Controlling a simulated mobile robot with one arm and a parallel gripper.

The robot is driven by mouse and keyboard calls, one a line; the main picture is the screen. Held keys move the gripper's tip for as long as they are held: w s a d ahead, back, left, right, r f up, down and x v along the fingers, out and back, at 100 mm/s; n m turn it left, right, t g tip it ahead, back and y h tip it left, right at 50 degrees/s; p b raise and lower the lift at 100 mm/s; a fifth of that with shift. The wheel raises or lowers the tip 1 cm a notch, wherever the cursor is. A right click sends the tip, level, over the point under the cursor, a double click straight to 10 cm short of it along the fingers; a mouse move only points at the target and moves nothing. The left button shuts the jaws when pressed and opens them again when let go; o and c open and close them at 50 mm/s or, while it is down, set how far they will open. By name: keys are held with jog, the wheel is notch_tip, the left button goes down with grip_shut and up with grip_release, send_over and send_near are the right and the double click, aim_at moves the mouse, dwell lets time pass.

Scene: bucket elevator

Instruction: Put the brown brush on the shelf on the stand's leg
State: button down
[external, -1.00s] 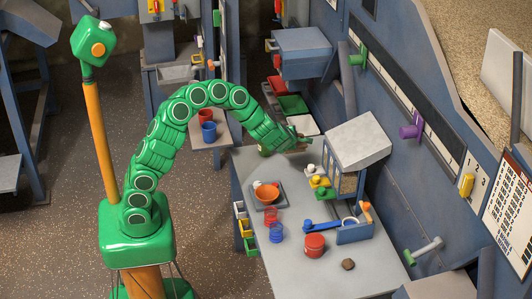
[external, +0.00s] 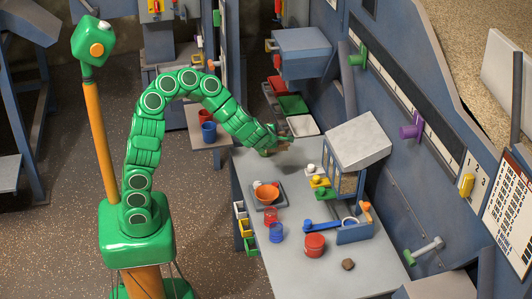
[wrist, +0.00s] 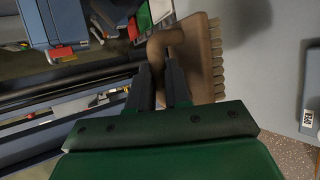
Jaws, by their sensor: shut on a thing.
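My gripper (wrist: 163,75) is shut on the brown brush (wrist: 205,62). The brush has a wooden-looking body and a row of pale bristles facing right in the wrist view. In the external view my gripper (external: 280,143) is above the far end of the grey table, left of and beyond a blue-grey stand with a pale slanted top (external: 358,140). The brush is small and hard to make out there. I cannot clearly pick out the shelf on the stand's leg.
The table (external: 290,270) holds an orange bowl (external: 266,193) on a tray, red and blue cups, a red tin (external: 314,245) and a round brown item (external: 348,264). Green and white bins (external: 293,104) are beyond my gripper. The near table end has free room.

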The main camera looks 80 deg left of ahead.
jog(key=w+d+r+m+t+h, duration=0.1)
jog(key=d+r+m+t+h, duration=0.1)
jog(key=d, duration=0.7)
jog(key=w+d+r+m+t+h, duration=0.2)
jog(key=d+m+h, duration=0.3)
jog(key=d, duration=0.4)
jog(key=w+d+r+m+t+h, duration=0.2)
jog(key=d+m, duration=0.3)
jog(key=d, duration=0.4)
jog(key=shift+r+h, duration=0.3)
jog(key=shift+h, duration=0.4)
jog(key=shift+a, duration=0.1)
dwell(2.6)
